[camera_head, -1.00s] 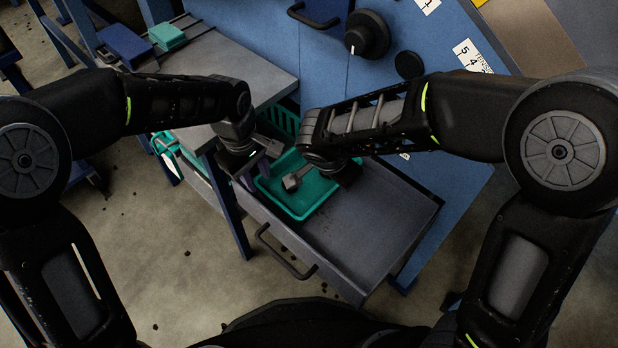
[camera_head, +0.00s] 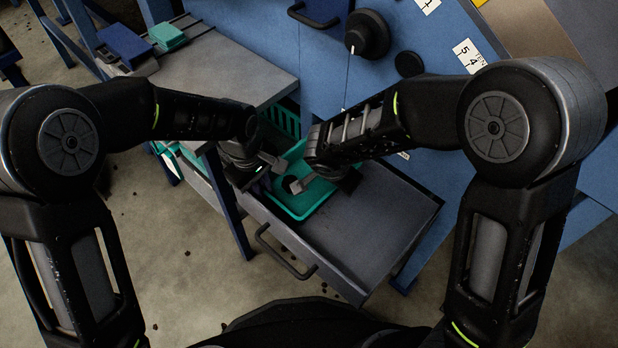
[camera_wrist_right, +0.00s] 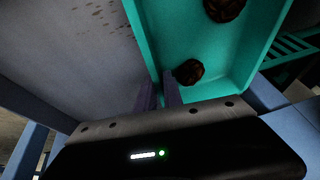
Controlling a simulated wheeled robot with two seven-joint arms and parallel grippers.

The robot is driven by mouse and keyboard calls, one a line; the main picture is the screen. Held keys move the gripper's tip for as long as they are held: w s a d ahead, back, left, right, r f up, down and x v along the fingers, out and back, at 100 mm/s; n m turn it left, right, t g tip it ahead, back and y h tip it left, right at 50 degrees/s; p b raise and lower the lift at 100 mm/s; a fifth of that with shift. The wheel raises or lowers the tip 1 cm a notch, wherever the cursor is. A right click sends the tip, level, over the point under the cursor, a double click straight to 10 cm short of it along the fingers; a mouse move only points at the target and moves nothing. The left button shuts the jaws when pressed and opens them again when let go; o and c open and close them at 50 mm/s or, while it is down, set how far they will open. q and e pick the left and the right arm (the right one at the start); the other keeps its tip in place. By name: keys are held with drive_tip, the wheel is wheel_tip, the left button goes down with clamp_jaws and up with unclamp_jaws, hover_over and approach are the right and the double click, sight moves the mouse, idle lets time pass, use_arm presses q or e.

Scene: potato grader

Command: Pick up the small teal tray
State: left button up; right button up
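The small teal tray (camera_head: 297,206) sits in the open drawer of the blue machine. Its near part shows in the head view; both grippers hide some of it. In the right wrist view the tray (camera_wrist_right: 240,48) holds two brown lumps like potatoes (camera_wrist_right: 188,72). My right gripper (camera_wrist_right: 159,94) is at the tray's side wall, one finger on each side, with a narrow gap between them. I cannot tell whether they press on the wall. My left gripper (camera_head: 272,172) is over the tray's left edge; its fingers are too dark to read.
The grey drawer floor (camera_head: 350,225) is bare to the right of the tray. A drawer handle (camera_head: 285,257) sticks out in front. A teal basket (camera_head: 281,119) stands behind. A grey table (camera_head: 225,70) at the left bears a blue box (camera_head: 127,45) and a teal box (camera_head: 167,36).

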use_arm(q)
clamp_jaws()
use_arm(e)
clamp_jaws()
idle(0.8)
